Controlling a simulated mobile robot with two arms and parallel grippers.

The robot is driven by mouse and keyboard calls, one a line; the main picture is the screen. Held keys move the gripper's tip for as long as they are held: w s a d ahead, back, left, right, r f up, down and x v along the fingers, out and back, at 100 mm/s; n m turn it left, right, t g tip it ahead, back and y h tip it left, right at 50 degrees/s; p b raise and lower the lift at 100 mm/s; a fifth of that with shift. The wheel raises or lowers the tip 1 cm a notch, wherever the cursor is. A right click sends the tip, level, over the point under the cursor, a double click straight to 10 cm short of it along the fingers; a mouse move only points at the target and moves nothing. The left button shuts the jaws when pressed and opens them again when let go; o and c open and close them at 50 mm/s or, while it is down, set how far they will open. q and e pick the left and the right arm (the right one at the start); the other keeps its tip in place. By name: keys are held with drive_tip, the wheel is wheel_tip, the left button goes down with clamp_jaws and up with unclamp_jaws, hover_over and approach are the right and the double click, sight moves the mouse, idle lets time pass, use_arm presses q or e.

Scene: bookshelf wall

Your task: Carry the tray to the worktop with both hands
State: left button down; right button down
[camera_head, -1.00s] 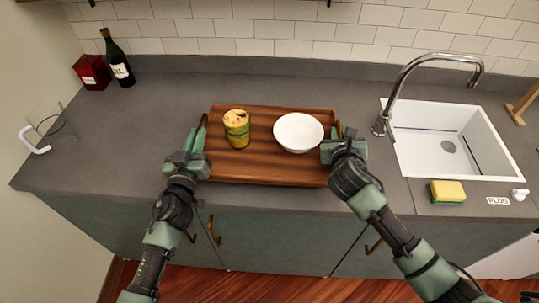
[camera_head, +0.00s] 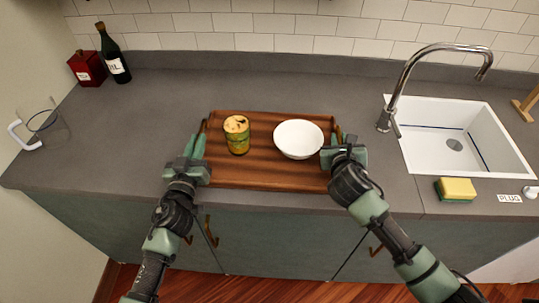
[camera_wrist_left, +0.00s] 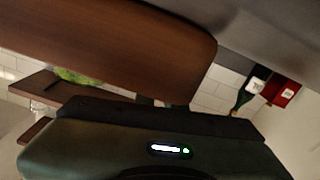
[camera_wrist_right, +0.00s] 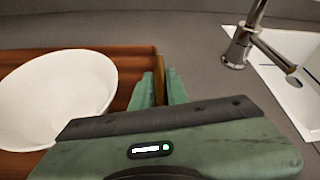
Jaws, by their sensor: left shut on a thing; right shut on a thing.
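The brown wooden tray (camera_head: 265,179) is level at the front of the grey worktop (camera_head: 150,105); I cannot tell whether it touches it.
A red box (camera_head: 87,68), a dark bottle (camera_head: 114,57) and a glass mug (camera_head: 40,122) stand at the left. The sink (camera_head: 450,140), tap (camera_head: 392,100) and sponge (camera_head: 456,189) are at the right. The worktop behind the tray is clear.

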use_arm(q)
drive_tip(key=c, duration=1.5)
unclamp_jaws()
drive_tip(key=shift+a, duration=0.3)
use_arm(e)
drive_tip(key=c, duration=1.4)
unclamp_jaws()
drive_tip(key=shift+d, duration=0.35)
use_arm(q)
drive_tip(key=shift+s+d+r, duration=0.1)
drive_tip(key=shift+d, duration=0.05)
use_arm(e)
drive_tip(key=shift+s+a, duration=0.1)
drive_tip(key=shift+a, duration=0.05)
use_arm(q)
drive_tip(key=shift+s, duration=0.3)
use_arm(e)
drive_tip(key=shift+a, duration=0.1)
use_arm(q)
drive_tip(key=s, duration=0.3)
drive_tip(key=s+a, duration=0.1)
drive_tip(key=s, duration=0.7)
drive_tip(key=shift+a, duration=0.2)
drive_tip(key=shift+s, duration=0.15)
use_arm(e)
drive_tip(key=shift+s+a+r, duration=0.2)
drive_tip(key=shift+s+r, duration=0.05)
drive_tip(key=shift+s, duration=0.25)
drive_tip(key=v, duration=1.1)
